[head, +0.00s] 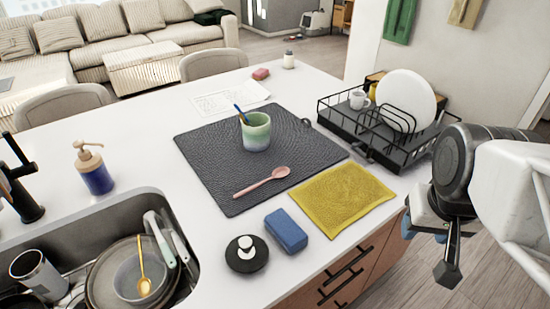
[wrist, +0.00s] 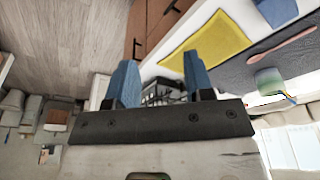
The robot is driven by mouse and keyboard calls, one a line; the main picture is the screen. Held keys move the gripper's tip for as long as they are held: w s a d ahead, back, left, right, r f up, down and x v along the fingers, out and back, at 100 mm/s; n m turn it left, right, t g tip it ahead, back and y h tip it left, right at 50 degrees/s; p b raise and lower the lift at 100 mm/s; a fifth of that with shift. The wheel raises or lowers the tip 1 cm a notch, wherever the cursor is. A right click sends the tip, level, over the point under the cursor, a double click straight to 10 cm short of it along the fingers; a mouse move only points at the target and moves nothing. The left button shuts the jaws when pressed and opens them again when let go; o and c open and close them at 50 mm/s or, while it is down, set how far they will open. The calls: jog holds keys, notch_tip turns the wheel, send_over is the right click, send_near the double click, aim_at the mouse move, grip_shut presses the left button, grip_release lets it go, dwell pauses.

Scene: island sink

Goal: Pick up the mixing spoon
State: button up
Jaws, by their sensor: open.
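A pink spoon (head: 262,182) lies flat on the dark woven mat (head: 215,185), in front of a green cup, with its bowl end to the right. It also shows at the right edge of the wrist view (wrist: 296,46). A golden spoon (head: 141,268) stands in a bowl in the sink; I cannot tell from looks alone which one is the mixing spoon. My gripper (wrist: 161,75) is open, with two blue fingers apart and nothing between them. In the head view my gripper (head: 432,245) is at the right, beyond the counter edge and away from both spoons.
The green cup (head: 256,133) stands on the mat. A yellow cloth (head: 341,200), blue sponge (head: 286,231) and black round object (head: 246,262) lie near the front edge. A dish rack (head: 375,140) stands at the right. The sink (head: 100,228) and soap dispenser (head: 94,172) are left.

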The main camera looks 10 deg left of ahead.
jog(key=m+g, duration=0.3)
jog(key=m, duration=0.5)
send_over(255, 184)
jog(key=f, duration=1.1)
jog(key=shift+s+d+f, duration=0.1)
jog(key=shift+d, duration=0.15)
jog(key=shift+a+f, duration=0.15)
jog(key=shift+a, duration=0.2)
jog(key=shift+f, duration=0.1)
jog(key=shift+d+f, duration=0.1)
jog(key=shift+f, duration=1.1)
